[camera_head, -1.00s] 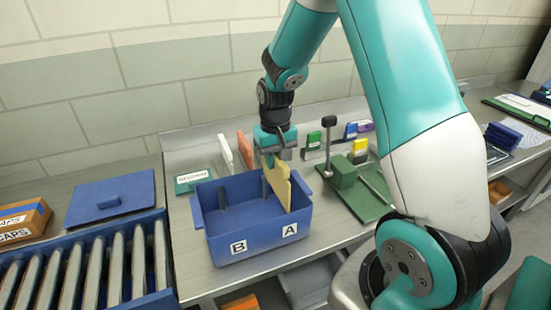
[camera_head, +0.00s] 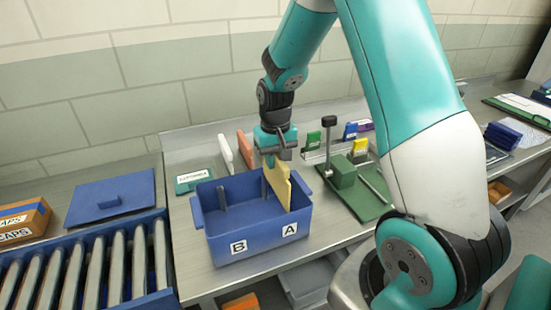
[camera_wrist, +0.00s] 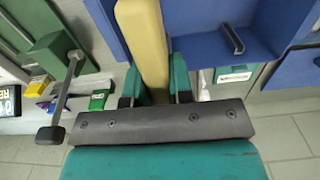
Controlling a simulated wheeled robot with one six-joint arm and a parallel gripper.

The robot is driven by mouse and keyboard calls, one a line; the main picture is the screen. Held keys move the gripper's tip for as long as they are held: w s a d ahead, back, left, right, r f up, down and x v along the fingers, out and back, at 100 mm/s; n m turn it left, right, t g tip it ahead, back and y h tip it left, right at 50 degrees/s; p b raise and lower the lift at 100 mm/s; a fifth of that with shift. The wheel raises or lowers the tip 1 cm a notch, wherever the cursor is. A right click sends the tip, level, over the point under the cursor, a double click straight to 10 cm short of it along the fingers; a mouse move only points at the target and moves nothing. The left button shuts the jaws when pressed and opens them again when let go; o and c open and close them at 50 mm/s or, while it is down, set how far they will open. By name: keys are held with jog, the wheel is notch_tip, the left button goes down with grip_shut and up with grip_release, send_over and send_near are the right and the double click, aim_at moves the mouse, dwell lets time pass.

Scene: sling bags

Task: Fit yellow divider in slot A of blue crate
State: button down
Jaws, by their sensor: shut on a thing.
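The blue crate (camera_head: 235,247) stands on the metal bench, with labels B and A on its front wall. A slotted rib for B shows inside its back wall. The yellow divider (camera_head: 278,189) is upright at the crate's right part, on the A side, with its lower part inside the walls. My gripper (camera_head: 274,157) is shut on the divider's upper edge, above the crate's back wall. In the wrist view the divider (camera_wrist: 146,45) runs up from between the fingers, beside the blue crate wall (camera_wrist: 205,50). The divider's bottom edge and slot A are hidden.
A green fixture (camera_head: 344,172) with a dark-topped post stands close to the crate's right. White and orange panels (camera_head: 245,149) stand behind it. A blue lid (camera_head: 112,195) and a roller conveyor (camera_head: 90,262) lie to the left. Small coloured cards stand at the back right.

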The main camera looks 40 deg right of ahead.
aim_at(275, 191)
jog(key=shift+f+b, duration=3.8)
jog(key=shift+f, duration=1.75)
jog(key=c, duration=0.9)
grip_release()
jog(key=shift+r, duration=0.1)
notch_tip(275, 191, up, 17)
jog(key=shift+r+b, duration=0.15)
jog(key=shift+b, duration=0.8)
jog(key=s+a+n+y, duration=0.1)
jog(key=s+a+n, duration=0.2)
jog(key=s+a, duration=0.4)
jog(key=s+a+n+y, duration=0.1)
jog(key=s+a+n, duration=0.3)
jog(key=s+a, duration=0.3)
jog(key=s+a+n+y, duration=0.2)
jog(key=s+a+n, duration=0.1)
jog(key=s+a, duration=0.5)
jog(key=shift+s+a+r, duration=0.1)
jog(key=shift+a+r, duration=0.1)
jog(key=shift+r, duration=0.05)
